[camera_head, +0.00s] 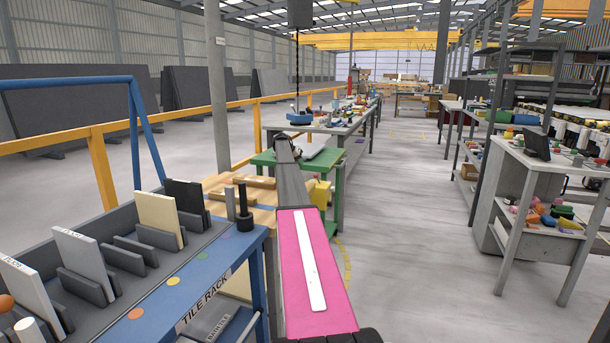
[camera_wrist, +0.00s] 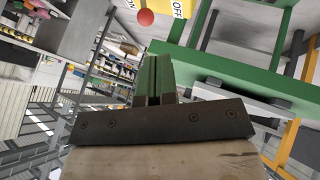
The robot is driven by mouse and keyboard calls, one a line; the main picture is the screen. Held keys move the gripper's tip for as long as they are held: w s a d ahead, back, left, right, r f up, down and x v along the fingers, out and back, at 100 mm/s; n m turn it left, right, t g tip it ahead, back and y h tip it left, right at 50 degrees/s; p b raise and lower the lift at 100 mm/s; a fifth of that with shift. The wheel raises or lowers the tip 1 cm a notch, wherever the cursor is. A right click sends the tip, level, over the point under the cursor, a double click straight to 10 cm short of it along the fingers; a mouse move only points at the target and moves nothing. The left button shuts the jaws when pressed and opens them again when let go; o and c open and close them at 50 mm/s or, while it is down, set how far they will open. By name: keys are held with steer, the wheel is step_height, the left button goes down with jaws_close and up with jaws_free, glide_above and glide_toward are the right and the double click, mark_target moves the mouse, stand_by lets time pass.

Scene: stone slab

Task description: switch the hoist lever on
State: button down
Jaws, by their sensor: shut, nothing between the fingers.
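In the wrist view a red ball knob (camera_wrist: 146,17) shows near the top edge, in front of a yellow box (camera_wrist: 180,8). An OFF label is on the yellow box to the right of the knob. Another label, partly cut off, lies to its left. The lever's shaft and its exact position cannot be made out. My gripper (camera_wrist: 158,68) is shut and empty, its fingertips pointing up the picture just below the knob, with a gap in the picture.
A green table (camera_head: 331,176) stands by the yellow box; its green frame (camera_wrist: 235,72) crosses the wrist view close to my fingers. A blue tile rack (camera_head: 185,290) stands left of my arm. Yellow railing (camera_head: 205,118) runs behind. The aisle floor (camera_head: 420,240) at right is clear.

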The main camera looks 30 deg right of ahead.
steer(key=x, duration=1)
steer(key=shift+s, duration=0.15)
stand_by(0.4)
steer(key=shift+s+d+r+y, duration=0.1)
steer(key=shift+d+r+y, duration=0.1)
steer(key=shift+y, duration=0.1)
